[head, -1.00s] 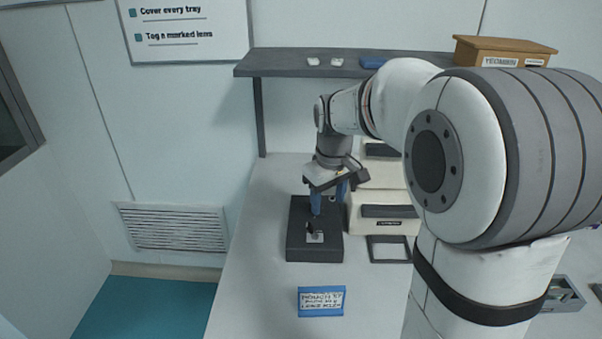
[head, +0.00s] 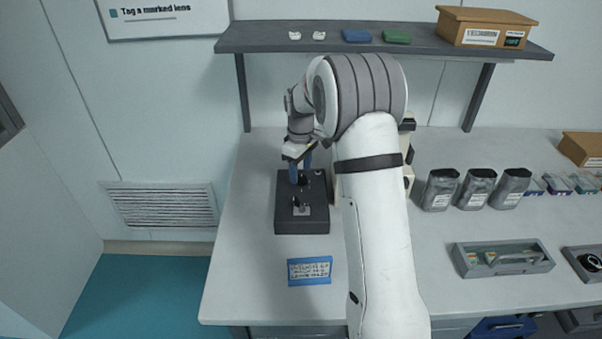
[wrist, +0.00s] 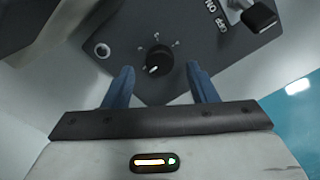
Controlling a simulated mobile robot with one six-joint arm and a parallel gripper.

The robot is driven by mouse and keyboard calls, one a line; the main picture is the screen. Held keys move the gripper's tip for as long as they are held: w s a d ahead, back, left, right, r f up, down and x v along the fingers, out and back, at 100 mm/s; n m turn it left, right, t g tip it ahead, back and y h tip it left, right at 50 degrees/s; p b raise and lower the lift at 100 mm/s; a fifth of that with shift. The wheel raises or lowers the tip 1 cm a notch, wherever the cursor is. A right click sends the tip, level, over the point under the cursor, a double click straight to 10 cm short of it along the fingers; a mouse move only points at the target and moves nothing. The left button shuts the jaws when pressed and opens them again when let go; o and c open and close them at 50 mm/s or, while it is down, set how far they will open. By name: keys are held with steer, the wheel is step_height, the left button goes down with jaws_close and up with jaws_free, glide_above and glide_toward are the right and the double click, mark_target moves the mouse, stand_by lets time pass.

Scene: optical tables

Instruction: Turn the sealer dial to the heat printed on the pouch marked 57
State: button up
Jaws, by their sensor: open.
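The sealer (head: 287,221) is a dark box on the bench. Its round black dial (wrist: 158,59) shows in the wrist view, with a white pointer mark toward the lower left. Small marks around the dial are too small to read. My gripper (wrist: 161,70) is open, its two blue fingers on either side of the dial and apart from it, pointing down at the sealer's far part in the head view. A blue-edged card (head: 309,271) lies in front of the sealer; its print is blurred. Three silver pouches (head: 440,190) stand to the right, labels unreadable.
A black lever switch (wrist: 259,16) with printed words sits on the same panel. A grey shelf (head: 380,42) above holds small items and a wooden box (head: 487,27). Grey trays (head: 503,258) lie to the right. My arm hides the bench's middle.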

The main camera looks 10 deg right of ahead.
steer(key=shift+f, duration=1.15)
steer(key=c, duration=1)
steer(key=shift+o, duration=0.2)
steer(key=shift+m, duration=0.4)
steer(key=m+b, duration=0.1)
steer(key=m, duration=0.4)
steer(key=shift+m, duration=0.3)
steer(key=m+b, duration=0.1)
steer(key=m, duration=0.4)
steer(key=shift+d, duration=0.1)
steer(key=shift+r+m, duration=0.1)
steer(key=shift+m, duration=0.2)
